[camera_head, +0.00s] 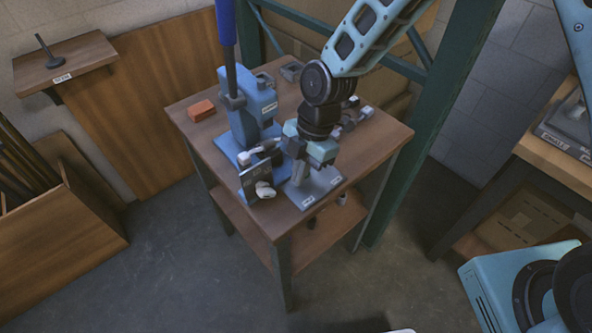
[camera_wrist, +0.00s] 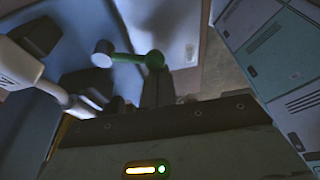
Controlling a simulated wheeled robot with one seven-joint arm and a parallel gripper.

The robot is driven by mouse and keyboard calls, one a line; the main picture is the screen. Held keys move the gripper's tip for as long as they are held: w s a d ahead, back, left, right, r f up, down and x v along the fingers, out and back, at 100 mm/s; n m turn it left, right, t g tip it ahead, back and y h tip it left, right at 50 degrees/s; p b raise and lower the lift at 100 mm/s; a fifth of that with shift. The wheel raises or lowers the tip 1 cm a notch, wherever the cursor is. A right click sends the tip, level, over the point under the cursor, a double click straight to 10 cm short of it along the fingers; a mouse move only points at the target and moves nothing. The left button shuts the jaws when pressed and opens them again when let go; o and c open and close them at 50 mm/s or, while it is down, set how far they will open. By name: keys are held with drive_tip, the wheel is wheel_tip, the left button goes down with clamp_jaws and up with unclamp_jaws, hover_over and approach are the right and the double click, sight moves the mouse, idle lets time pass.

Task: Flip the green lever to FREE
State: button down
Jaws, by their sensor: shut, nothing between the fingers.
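The green lever (camera_wrist: 132,58) shows in the wrist view as a short green bar with a round green end at the right and a pale round knob at the left. My gripper (camera_wrist: 157,88) is shut and empty, its dark fingers close below the lever's green end; I cannot tell whether they touch it. In the head view my gripper (camera_head: 318,150) is low over the grey fixture (camera_head: 322,186) at the table's front corner, and hides much of it. The lever is not clear there, and no FREE marking is readable.
A blue press (camera_head: 243,100) with a tall blue handle stands left of my gripper. A dark labelled plate (camera_head: 254,183) stands close beside the fixture. An orange block (camera_head: 201,110) lies on the wooden table (camera_head: 192,128). A green post (camera_head: 440,110) rises at the right.

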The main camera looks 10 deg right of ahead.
drive_tip(key=d+n+p, duration=0.1)
drive_tip(key=d+n, duration=0.1)
drive_tip(key=n, duration=0.1)
drive_tip(key=shift+w+r+n+g+h+p, duration=0.1)
drive_tip(key=shift+w+n+g+h+p, duration=0.1)
drive_tip(key=shift+n+g+h+p, duration=0.15)
drive_tip(key=n, duration=0.1)
drive_tip(key=d+n+h+p, duration=0.1)
drive_tip(key=shift+w+d+n+g, duration=0.15)
drive_tip(key=shift+w+n+g, duration=0.2)
drive_tip(key=shift+d, duration=0.15)
drive_tip(key=shift+s+d+p, duration=0.2)
drive_tip(key=shift+d+p, duration=0.1)
drive_tip(key=shift+d, duration=0.3)
